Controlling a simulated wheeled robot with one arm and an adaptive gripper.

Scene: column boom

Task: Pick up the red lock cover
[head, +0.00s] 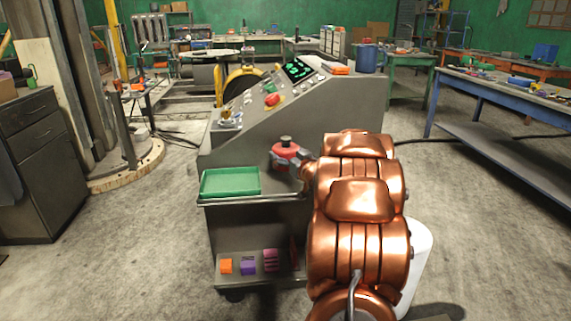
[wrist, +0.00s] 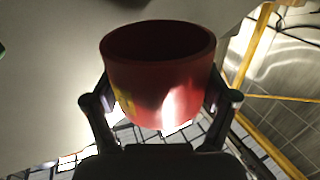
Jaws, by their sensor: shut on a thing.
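The red lock cover (head: 285,149) is a short red cup shape in front of the grey console's side, above and to the right of the green tray. In the wrist view the red lock cover (wrist: 160,80) shows an open, dark round end and a yellow mark on its left. My gripper (head: 287,162) is shut on it, with one finger on each side, also seen in the wrist view (wrist: 158,100). A small dark knob shape shows just above the cover in the head view; I cannot tell whether the cover touches it.
The grey console (head: 340,110) has a screen, a red button (head: 273,99) and other controls on its slope. A green tray (head: 230,182) sits on its front ledge. Small coloured blocks (head: 248,266) lie on the lower shelf. Open floor lies left; a blue bench (head: 500,95) stands right.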

